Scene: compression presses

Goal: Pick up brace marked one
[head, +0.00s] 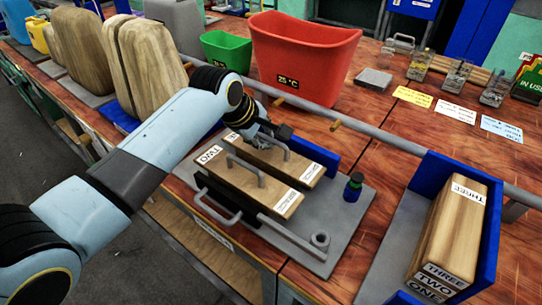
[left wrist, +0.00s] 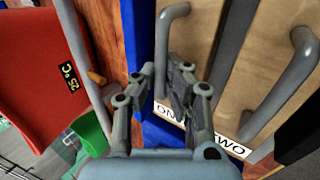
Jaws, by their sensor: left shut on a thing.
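Brace one (head: 300,167) is a wooden block with a grey handle, lying beside brace two (head: 268,193) in a fixture on a grey plate. Brace two carries a "TWO" label and its own grey handle. My left gripper (head: 272,131) is over the far end of brace one, shut on its handle. In the left wrist view, the fingers of my left gripper (left wrist: 168,75) sit on both sides of the brace one handle (left wrist: 167,40). The "ONE" label there is partly hidden by a finger. My right gripper is not in view.
A blue holder (head: 497,225) at the right contains a wooden block labelled "THREE" (head: 447,225). A small blue-and-green knob (head: 353,187) stands on the plate. A red bin (head: 300,60) and green bin (head: 227,50) are behind a grey rail. Large wooden shapes stand at the left.

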